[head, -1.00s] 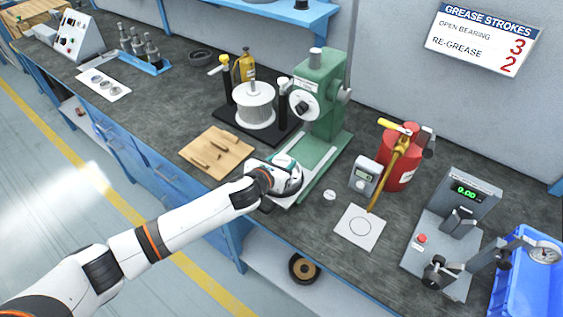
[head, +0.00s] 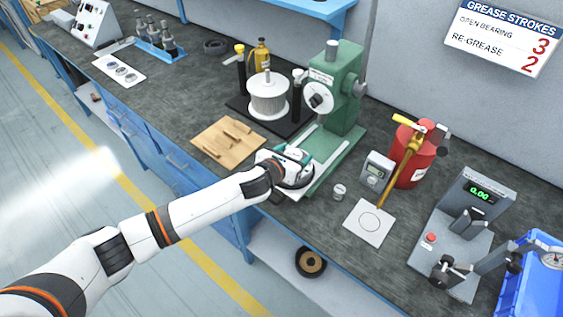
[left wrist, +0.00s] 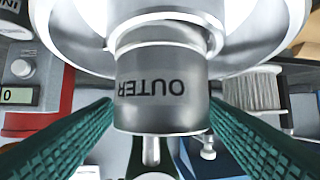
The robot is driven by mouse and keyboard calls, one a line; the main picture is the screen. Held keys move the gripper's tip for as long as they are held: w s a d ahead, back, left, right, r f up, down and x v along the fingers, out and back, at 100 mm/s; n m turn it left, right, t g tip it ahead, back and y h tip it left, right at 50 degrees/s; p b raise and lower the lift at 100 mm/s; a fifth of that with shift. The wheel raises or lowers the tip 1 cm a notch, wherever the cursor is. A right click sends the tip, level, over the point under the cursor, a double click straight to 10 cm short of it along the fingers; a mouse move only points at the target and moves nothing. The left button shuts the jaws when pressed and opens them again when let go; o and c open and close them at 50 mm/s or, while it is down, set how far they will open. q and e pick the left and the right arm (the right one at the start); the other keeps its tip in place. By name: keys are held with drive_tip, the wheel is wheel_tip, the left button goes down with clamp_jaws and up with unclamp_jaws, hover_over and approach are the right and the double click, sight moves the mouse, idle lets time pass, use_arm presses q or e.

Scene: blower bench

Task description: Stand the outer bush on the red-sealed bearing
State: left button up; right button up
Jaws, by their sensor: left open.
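The outer bush (left wrist: 163,90) is a grey metal cylinder marked OUTER. It shows upside down in the left wrist view, between the green fingers of my left gripper (left wrist: 162,112). The fingers are open, one on each side of it. The bush meets a stepped, shiny round metal part (left wrist: 265,35) at the picture's top. I cannot tell whether this part is the bearing; no red seal shows. In the head view my left gripper (head: 293,166) is at the front of the green press (head: 345,85) and hides the bush. My right gripper is not in view.
A small metal bush (head: 340,191) stands right of the press, near a grey meter (head: 377,171) and a white marked plate (head: 368,223). A wooden board (head: 228,141) and a white rotor (head: 268,97) are left of the press.

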use_arm(q)
drive_tip(key=v, duration=1.2)
idle(0.6)
